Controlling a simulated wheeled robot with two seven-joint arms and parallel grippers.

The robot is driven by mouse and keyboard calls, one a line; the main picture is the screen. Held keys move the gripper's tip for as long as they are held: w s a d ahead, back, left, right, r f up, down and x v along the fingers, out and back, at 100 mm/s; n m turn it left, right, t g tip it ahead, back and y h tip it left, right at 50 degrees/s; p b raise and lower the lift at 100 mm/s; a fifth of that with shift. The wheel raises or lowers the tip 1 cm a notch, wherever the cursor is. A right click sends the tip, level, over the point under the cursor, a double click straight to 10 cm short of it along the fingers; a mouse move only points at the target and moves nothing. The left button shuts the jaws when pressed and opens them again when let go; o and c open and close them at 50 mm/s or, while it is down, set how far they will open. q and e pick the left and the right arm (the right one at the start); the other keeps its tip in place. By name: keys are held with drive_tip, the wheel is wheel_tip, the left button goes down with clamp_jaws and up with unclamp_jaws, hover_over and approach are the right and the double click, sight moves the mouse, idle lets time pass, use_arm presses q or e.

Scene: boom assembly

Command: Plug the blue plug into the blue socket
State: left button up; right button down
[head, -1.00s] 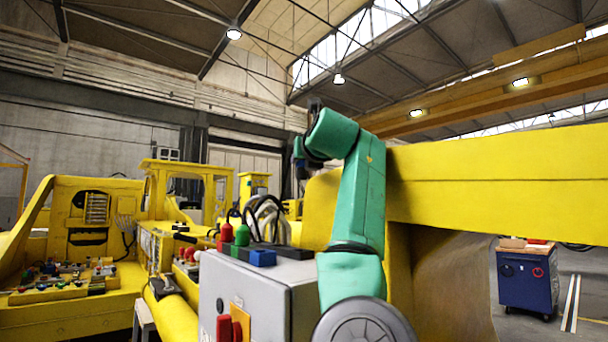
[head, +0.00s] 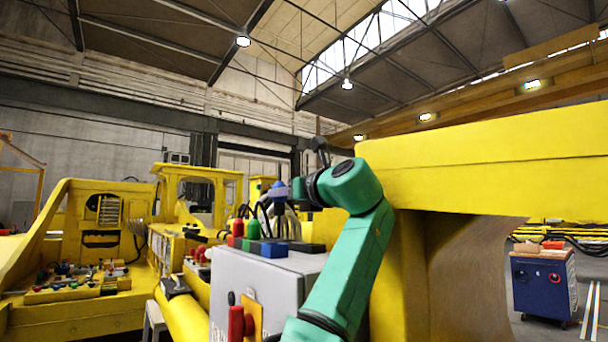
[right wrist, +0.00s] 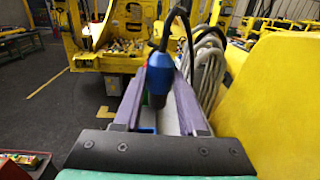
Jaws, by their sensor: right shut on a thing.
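The blue plug (head: 279,191), with a black cable, is upright in the air in the head view. My right gripper (head: 295,190) is shut on it. In the right wrist view the plug (right wrist: 160,74) sits between the two fingers (right wrist: 160,92). The blue socket (head: 273,249) is a low block on top of the grey cabinet (head: 242,276). The plug is above it, clearly apart in the picture. In the right wrist view the fingers hide most of the socket area. My left gripper is out of view.
A green plug (head: 253,230) and a red plug (head: 238,228) stand beside the blue socket. A black block (head: 305,247) is to its right. Cables loop behind the cabinet. A large yellow boom (head: 490,150) is close on the right. A blue tool cart (head: 543,284) stands farther right.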

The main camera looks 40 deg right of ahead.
sight(281, 206)
drive_tip(key=f, duration=0.1)
drive_tip(key=a+f+y, duration=0.1)
drive_tip(key=s+n, duration=0.1)
drive_tip(key=shift+a+f+y, duration=0.3)
drive_tip(key=shift+f, duration=0.1)
wheel_tip(281, 206, down, 2)
drive_tip(key=shift+s+f+b, duration=0.15)
drive_tip(key=shift+f+b, duration=0.1)
drive_tip(key=shift+b, duration=0.75)
wheel_tip(281, 206, down, 3)
drive_tip(key=b, duration=0.4)
drive_tip(key=shift+c, duration=1.9)
unclamp_jaws()
